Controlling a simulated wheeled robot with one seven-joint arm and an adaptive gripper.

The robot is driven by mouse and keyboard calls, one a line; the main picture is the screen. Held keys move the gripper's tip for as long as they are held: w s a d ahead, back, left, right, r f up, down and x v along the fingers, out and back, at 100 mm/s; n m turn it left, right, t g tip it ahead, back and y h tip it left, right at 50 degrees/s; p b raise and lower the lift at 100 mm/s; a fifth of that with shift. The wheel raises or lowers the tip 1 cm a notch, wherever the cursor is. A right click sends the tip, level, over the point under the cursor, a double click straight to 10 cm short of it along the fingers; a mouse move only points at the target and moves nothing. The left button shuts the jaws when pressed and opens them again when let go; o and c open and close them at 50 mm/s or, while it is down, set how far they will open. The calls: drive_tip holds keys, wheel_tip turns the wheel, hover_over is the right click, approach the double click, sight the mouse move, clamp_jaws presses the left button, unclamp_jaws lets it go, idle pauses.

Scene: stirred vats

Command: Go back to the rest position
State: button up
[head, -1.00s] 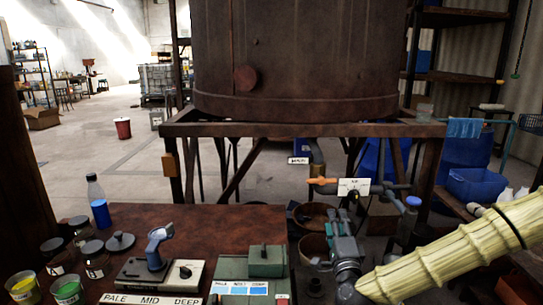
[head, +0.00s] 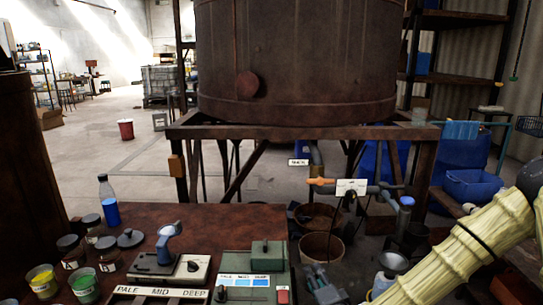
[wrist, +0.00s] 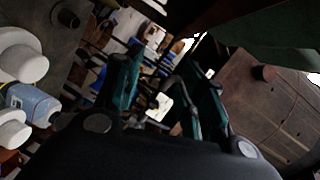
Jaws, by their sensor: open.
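My gripper (head: 322,284) shows low in the head view, just right of the bench, at the end of my pale ribbed arm. It is empty. In the wrist view its two teal fingers (wrist: 163,95) stand apart with a gap between them. The big rusty vat (head: 300,60) stands on its frame behind. The pipe with an orange-handled valve (head: 320,182) and a white tag (head: 351,187) lies beyond my gripper.
The bench (head: 230,222) at left holds a blue bottle (head: 108,200), jars, paint cups (head: 84,284) and a device labelled PALE MID DEEP (head: 160,292). Buckets (head: 322,248) stand on the floor right of it. A blue bin (head: 472,187) is at right.

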drive_tip(key=s+f+n+g+p, duration=0.4)
drive_tip(key=s+f+n+g, duration=0.35)
drive_tip(key=s+f, duration=0.9)
drive_tip(key=s+d+f+n+g+h+p, duration=0.1)
drive_tip(key=s+d+g, duration=0.3)
drive_tip(key=s, duration=0.8)
drive_tip(key=s+d+f+n+g+h+p, duration=0.2)
drive_tip(key=s+d, duration=0.4)
drive_tip(key=s, duration=0.6)
wheel_tip(320, 180, down, 2)
drive_tip(key=shift+f+n+g+p, duration=0.25)
drive_tip(key=shift+n+g+p, duration=0.25)
drive_tip(key=shift+n+g, duration=0.6)
drive_tip(key=shift+s, duration=0.1)
